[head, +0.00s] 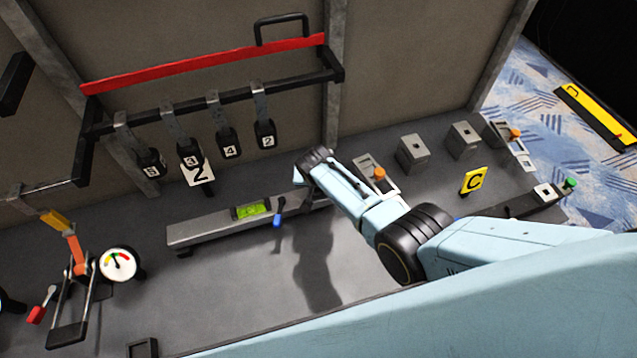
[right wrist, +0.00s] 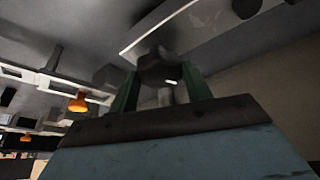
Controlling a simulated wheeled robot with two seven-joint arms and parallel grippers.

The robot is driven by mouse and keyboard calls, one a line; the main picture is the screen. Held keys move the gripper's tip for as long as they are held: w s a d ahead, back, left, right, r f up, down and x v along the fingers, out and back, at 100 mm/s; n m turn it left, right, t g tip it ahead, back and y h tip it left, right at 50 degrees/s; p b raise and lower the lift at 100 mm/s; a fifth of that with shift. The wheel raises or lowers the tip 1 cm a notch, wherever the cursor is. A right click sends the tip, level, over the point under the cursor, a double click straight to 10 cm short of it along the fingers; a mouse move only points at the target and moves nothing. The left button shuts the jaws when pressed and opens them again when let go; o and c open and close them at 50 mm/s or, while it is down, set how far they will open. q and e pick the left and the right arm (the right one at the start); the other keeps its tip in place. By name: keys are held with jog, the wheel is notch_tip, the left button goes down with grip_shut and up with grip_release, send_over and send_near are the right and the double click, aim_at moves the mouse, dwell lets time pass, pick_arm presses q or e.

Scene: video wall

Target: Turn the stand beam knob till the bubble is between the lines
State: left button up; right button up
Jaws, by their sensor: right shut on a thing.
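The grey beam (head: 210,229) lies on the bench in the middle of the head view. A green bubble vial (head: 251,210) is set in its top; the bubble's place between the lines is too small to tell. A small blue-tipped lever (head: 277,220) stands at the beam's front, right of the vial. My right arm covers the beam's right end in the head view and hides the knob there. In the right wrist view, my right gripper (right wrist: 162,88) is shut on a dark knob (right wrist: 158,66), its green fingers on either side. My left gripper is not in view.
A gauge (head: 118,263) and an orange-armed clamp (head: 75,255) stand at left. Numbered black hangers (head: 228,146) hang from a rail behind the beam. The bench in front of the beam is clear.

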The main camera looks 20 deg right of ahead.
jog(key=shift+s+a+f+m+g+h+b, duration=0.15)
jog(key=shift+m+g+h+b, duration=0.15)
jog(key=shift+m+b, duration=0.55)
jog(key=shift+d+f+m+g+h+b, duration=0.15)
jog(key=shift+m+h+b, duration=0.25)
jog(key=shift+m, duration=0.95)
jog(key=shift+s+a, duration=0.1)
jog(key=o, duration=0.7)
jog(key=shift+c, duration=0.2)
jog(key=shift+o, duration=1.4)
jog(key=shift+w, duration=0.2)
jog(key=shift+r, duration=0.1)
jog(key=shift+r, duration=0.15)
jog(key=shift+a+r, duration=0.1)
jog(key=shift+r, duration=0.15)
jog(key=p+v, duration=0.3)
jog(key=v, duration=0.9)
jog(key=shift+r, duration=0.3)
